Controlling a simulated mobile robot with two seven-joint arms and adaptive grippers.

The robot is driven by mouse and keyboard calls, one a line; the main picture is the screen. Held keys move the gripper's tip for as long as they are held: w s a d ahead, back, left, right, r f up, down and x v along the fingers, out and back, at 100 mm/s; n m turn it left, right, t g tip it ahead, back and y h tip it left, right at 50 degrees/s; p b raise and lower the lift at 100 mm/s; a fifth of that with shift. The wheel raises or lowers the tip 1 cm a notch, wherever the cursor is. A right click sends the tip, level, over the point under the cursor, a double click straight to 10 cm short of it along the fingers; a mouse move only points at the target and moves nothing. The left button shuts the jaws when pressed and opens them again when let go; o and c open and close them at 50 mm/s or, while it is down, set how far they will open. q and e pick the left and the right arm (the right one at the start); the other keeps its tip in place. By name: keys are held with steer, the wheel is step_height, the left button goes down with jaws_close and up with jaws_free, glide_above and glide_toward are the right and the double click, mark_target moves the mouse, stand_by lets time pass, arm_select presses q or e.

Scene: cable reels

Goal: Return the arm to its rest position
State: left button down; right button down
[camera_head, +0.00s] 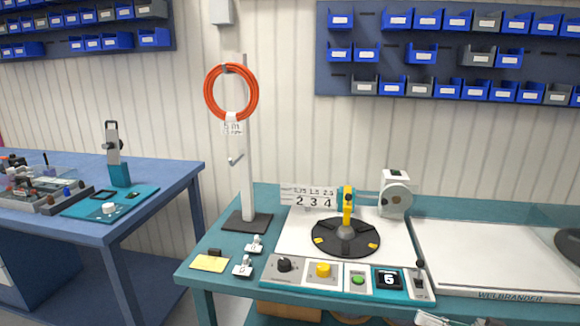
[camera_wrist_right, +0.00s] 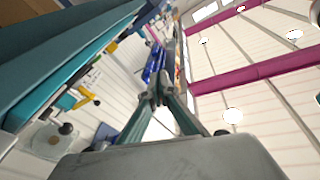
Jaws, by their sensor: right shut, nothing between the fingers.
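My right gripper (camera_wrist_right: 160,88) shows in the right wrist view with its fingertips together and nothing between them. In the head view only a small grey piece of my right arm or gripper (camera_head: 440,319) shows at the bottom edge, in front of the teal bench. My left gripper is in neither view. A coil of orange cable (camera_head: 231,92) with a 5 m tag hangs on an upright stand (camera_head: 247,222) at the back left of the bench.
The teal bench (camera_head: 200,272) carries a black turntable (camera_head: 345,238), a control panel (camera_head: 330,277) with knobs and buttons, and a white board at right. A blue table (camera_head: 170,180) stands at left. Blue bins (camera_head: 457,20) hang on the wall.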

steer(key=s+a+f+m+t+h, duration=0.2)
steer(key=a+f+t+h, duration=0.25)
steer(key=a+f, duration=0.4)
steer(key=s+a+f+g+h, duration=0.1)
steer(key=s+a+f+h, duration=0.1)
steer(key=s+f+h, duration=0.3)
steer(key=s+a+f+m+g+h, duration=0.1)
steer(key=s+f+h, duration=0.4)
steer(key=s+f, duration=0.5)
steer(key=shift+s+a+f+m+g, duration=0.3)
steer(key=shift+a+f+g, duration=0.15)
steer(key=shift+a+f, duration=0.6)
steer(key=shift+r, duration=0.1)
